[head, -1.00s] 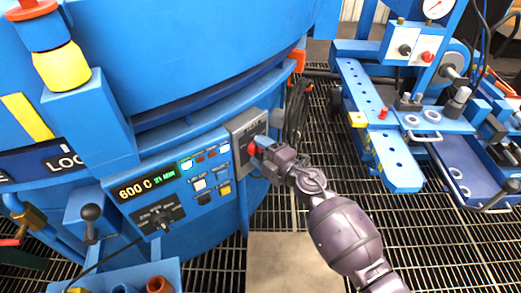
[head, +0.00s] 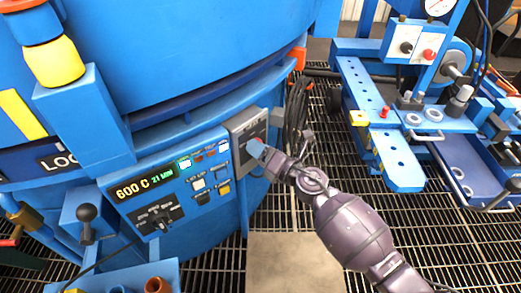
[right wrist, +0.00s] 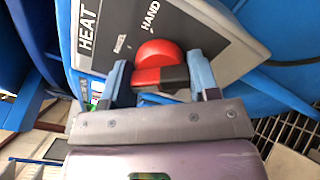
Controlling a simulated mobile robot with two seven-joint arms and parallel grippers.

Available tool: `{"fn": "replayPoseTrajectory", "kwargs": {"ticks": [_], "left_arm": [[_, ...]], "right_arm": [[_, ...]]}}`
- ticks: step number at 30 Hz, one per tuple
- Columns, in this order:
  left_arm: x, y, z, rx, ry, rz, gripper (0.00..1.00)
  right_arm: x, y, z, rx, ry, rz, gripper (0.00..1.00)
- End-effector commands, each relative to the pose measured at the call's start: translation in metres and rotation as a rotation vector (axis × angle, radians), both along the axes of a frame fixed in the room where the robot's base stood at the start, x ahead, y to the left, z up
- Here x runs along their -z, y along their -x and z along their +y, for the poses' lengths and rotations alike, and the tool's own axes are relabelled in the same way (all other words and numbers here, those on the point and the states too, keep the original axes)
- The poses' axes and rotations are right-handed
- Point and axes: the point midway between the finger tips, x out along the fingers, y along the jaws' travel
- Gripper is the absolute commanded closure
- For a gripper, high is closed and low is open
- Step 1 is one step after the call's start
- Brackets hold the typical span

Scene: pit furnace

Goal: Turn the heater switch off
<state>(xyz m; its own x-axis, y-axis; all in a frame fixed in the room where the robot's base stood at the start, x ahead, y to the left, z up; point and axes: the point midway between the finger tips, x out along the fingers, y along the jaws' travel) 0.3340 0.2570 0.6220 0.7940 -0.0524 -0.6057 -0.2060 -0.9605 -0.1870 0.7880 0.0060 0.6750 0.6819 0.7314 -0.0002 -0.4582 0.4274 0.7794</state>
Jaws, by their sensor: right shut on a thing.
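The heater switch is a red rotary knob (right wrist: 160,62) on a grey panel (right wrist: 225,30) marked HEAT and HAND in the right wrist view. My right gripper (head: 257,147) is at the panel. In the right wrist view its two fingers (right wrist: 160,78) are shut on the knob's handle, one on each side. The switch's exact position is hard to read. My left gripper is out of view.
Left of the switch, a control panel (head: 170,188) shows 600 C, buttons and a black dial. A blue workbench (head: 395,165) with fittings stands at the right. Dark cables (head: 297,112) hang beside the furnace.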

Motion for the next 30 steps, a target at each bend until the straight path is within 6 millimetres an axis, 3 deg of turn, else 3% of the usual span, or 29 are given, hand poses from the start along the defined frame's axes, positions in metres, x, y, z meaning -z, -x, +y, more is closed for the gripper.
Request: {"fn": "replayPoseTrajectory", "kwargs": {"ticks": [12, 29, 30], "left_arm": [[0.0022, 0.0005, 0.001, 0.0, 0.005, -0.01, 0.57], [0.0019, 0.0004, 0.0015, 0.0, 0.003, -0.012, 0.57], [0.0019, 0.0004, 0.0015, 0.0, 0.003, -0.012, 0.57]], "right_arm": [[0.0013, 0.0, -0.0008, 0.0, 0.129, -0.135, 0.68], [0.0008, -0.0001, -0.0006, 0.001, 0.147, -0.155, 0.68], [0.0008, -0.0001, -0.0006, 0.001, 0.147, -0.155, 0.39]]}}
